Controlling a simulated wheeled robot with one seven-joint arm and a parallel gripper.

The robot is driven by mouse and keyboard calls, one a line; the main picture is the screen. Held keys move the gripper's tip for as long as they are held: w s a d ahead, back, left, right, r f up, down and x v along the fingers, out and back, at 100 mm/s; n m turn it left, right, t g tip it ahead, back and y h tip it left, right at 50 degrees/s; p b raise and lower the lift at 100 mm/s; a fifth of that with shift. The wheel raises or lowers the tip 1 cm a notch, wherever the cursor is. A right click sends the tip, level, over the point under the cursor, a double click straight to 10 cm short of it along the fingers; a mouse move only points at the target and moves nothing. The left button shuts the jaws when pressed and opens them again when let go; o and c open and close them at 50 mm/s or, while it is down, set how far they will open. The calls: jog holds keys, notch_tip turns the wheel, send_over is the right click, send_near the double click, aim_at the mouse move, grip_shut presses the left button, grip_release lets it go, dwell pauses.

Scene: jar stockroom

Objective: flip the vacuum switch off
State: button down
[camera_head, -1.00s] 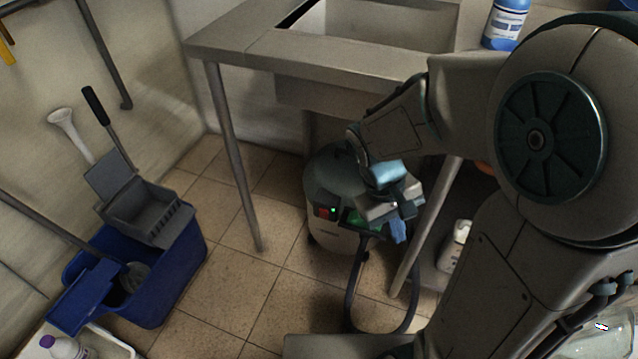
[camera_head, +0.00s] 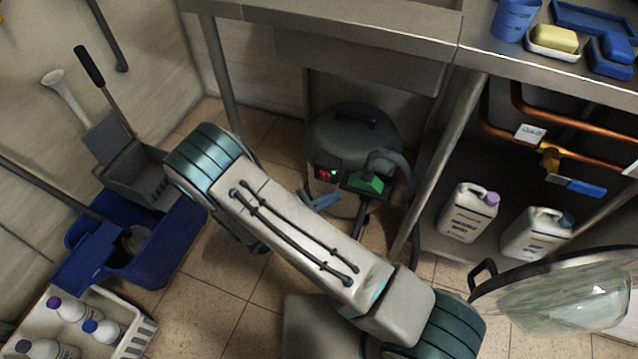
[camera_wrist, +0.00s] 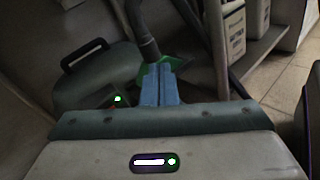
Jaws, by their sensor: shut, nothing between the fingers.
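The vacuum (camera_head: 350,128) stands on the floor under the sink counter, with a dark lid and a hose on its right. Its small front panel has a red switch (camera_head: 324,174) beside a lit green light (camera_head: 334,172). A green part (camera_head: 366,184) sits to the right. My gripper (camera_head: 322,201) is shut and empty, its blue fingertips just below the panel; I cannot tell whether they touch the vacuum. In the wrist view the shut fingers (camera_wrist: 160,84) lie in front of the green part, with the lit light (camera_wrist: 118,99) to their left. The switch is not clear there.
A steel table leg (camera_head: 440,165) rises right of the vacuum. White jugs (camera_head: 468,212) stand on a low shelf under copper pipes. A blue mop bucket (camera_head: 165,235) and a bottle caddy (camera_head: 140,328) are at left. A glass-like vessel (camera_head: 570,300) is at lower right.

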aim_at(322, 174)
jog(key=s+a+f+n+t+y, duration=0.1)
jog(key=a+f+n+t+y, duration=0.6)
jog(key=f+n, duration=0.3)
jog(key=shift+s+a+f+t+y, duration=0.3)
jog(key=shift+a+f+t, duration=0.15)
jog(key=shift+t, duration=0.35)
jog(key=shift+d, duration=0.1)
jog(key=b+x, duration=0.4)
jog(key=x, duration=0.9)
jog(key=shift+w, duration=0.1)
jog(key=shift+w+d+r, duration=0.1)
jog(key=shift+w, duration=0.3)
